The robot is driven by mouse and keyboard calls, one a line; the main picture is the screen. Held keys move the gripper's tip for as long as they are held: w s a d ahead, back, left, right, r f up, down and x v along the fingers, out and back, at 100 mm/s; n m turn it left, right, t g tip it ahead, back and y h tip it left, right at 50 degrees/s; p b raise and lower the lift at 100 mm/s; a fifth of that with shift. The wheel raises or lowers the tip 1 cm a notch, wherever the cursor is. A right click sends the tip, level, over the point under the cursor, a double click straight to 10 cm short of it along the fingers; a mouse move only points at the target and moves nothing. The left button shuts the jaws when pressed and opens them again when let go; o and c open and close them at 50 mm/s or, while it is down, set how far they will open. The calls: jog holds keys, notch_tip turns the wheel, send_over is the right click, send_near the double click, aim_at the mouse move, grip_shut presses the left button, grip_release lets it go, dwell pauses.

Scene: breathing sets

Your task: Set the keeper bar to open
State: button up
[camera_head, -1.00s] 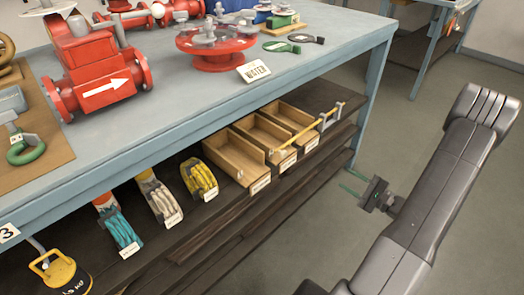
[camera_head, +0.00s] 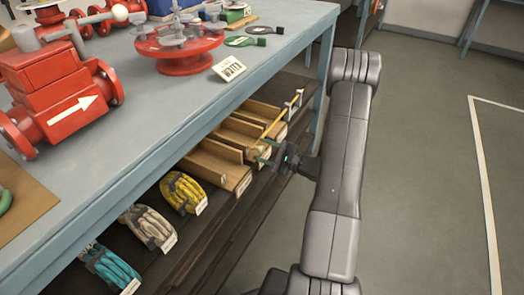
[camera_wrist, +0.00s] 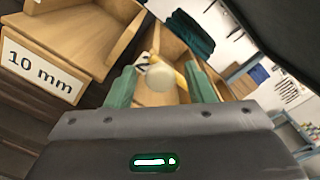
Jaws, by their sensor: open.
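The keeper bar (camera_head: 276,122) is a thin yellow bar on the lower shelf, running along the fronts of the wooden bins (camera_head: 222,160) towards a small grey bracket (camera_head: 296,100) at its far end. In the wrist view, the bar (camera_wrist: 181,80) ends in a pale round knob (camera_wrist: 159,77). My gripper (camera_head: 266,151) is at the near end of the bar. Its green fingers are open, one on each side of the knob in the wrist view (camera_wrist: 160,80). I cannot tell whether they touch it. My gripper partly hides the bar's near end in the head view.
A bin labelled 10 mm (camera_wrist: 42,71) is close on the left in the wrist view. The blue bench top (camera_head: 190,95) overhangs the shelf and carries red valves (camera_head: 60,85). Several gloves (camera_head: 183,192) lie left of the bins. The floor (camera_head: 420,150) to the right is clear.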

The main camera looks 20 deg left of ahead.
jog(key=shift+a, duration=0.45)
jog(key=shift+c, duration=0.2)
